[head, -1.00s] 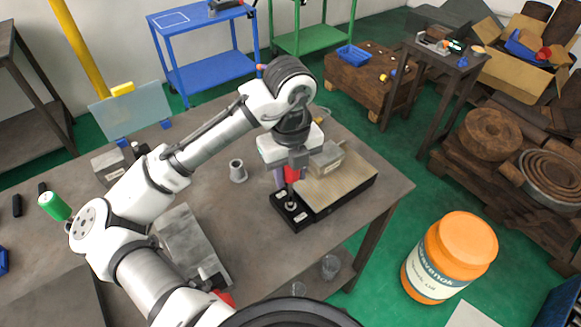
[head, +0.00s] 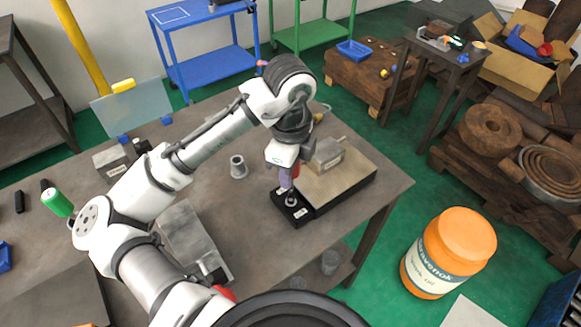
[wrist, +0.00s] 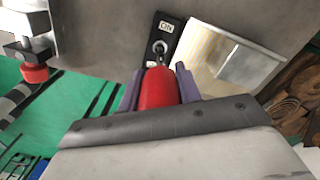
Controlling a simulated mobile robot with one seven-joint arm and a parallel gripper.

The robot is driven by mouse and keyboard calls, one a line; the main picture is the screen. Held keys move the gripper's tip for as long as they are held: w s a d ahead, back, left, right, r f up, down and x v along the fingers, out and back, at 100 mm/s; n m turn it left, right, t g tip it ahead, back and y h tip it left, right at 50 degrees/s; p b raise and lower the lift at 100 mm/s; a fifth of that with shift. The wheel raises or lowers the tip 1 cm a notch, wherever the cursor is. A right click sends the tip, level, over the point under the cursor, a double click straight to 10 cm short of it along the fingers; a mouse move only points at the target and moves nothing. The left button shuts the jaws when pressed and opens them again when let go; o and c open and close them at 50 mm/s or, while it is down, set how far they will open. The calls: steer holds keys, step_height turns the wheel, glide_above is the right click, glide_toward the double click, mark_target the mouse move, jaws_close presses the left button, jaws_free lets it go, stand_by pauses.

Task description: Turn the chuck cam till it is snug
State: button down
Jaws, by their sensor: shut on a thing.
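The chuck (head: 352,182) is a flat beige plate on a dark base on the grey table. A black end block (head: 304,213) at its near left end carries the round cam socket (wrist: 160,46) and an ON label, seen in the wrist view. A red handle (wrist: 158,90) with a thin metal shank stands over the socket; the shank reaches down to it. My gripper (head: 286,188) is shut on the red handle, one purple finger on each side. In the head view the fingers hide most of the handle. How deep the shank sits is hard to tell.
A grey metal block (head: 326,155) rests on the chuck plate close to my wrist. A small grey cylinder (head: 238,167) stands left of the chuck. A larger grey machine block (head: 194,240) is at the table's near side. The table right of the chuck is clear.

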steer(key=n, duration=0.6)
steer(key=shift+n, duration=0.3)
steer(key=n, duration=0.6)
steer(key=shift+n, duration=0.3)
steer(key=shift+f+b, duration=0.45)
steer(key=shift+f, duration=0.3)
stand_by(0.5)
steer(key=c, duration=1.5)
jaws_free()
jaws_close()
